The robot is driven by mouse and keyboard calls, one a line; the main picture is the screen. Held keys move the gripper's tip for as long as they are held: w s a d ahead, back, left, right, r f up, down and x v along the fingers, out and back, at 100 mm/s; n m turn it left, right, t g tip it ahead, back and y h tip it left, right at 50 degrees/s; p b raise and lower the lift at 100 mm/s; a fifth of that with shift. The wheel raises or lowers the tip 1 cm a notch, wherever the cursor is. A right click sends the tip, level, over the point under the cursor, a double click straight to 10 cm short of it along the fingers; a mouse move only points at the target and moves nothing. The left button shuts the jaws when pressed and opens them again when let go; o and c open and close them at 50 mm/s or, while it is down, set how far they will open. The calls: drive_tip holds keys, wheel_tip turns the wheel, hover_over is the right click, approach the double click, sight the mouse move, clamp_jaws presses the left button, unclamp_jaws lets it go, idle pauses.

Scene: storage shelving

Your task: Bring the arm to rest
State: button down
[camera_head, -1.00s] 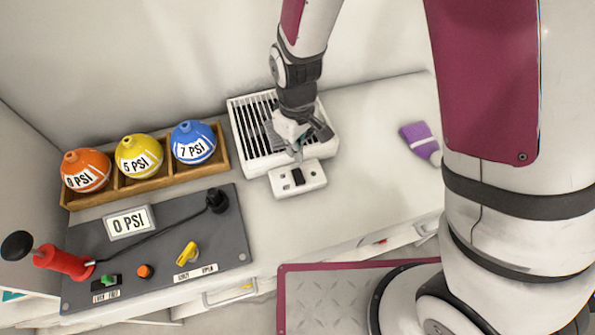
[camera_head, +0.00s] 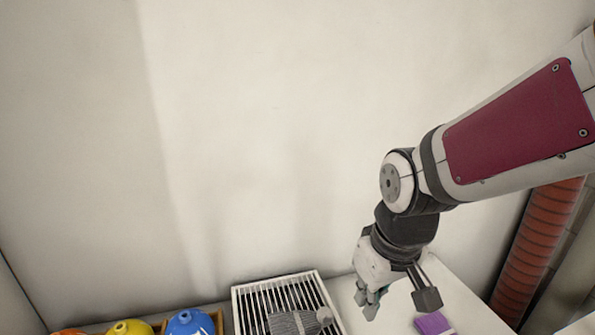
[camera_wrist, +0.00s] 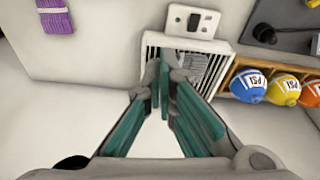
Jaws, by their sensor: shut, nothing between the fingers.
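My gripper (camera_head: 370,302) hangs at the lower right of the head view, fingers downward, with the arm bent above it. In the wrist view, its teal-padded fingers (camera_wrist: 164,75) come together at the tips. They are shut with nothing between them. The gripper is raised above the counter and touches nothing that I can see.
A white slatted grille box (camera_head: 240,305) with a grey item on it stands left of my gripper. The upper wall area is clear.

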drive_tip(key=s+d+r+m+t, duration=0.1)
drive_tip(key=s+d+r+m, duration=0.1)
drive_tip(key=s+d+r, duration=0.2)
drive_tip(key=s+d+r+m+t, duration=0.1)
drive_tip(key=s+d+r, duration=0.3)
drive_tip(key=s, duration=0.4)
drive_tip(key=shift+r+m+h, duration=0.35)
drive_tip(key=shift+m+h, duration=0.05)
drive_tip(key=shift+m, duration=0.4)
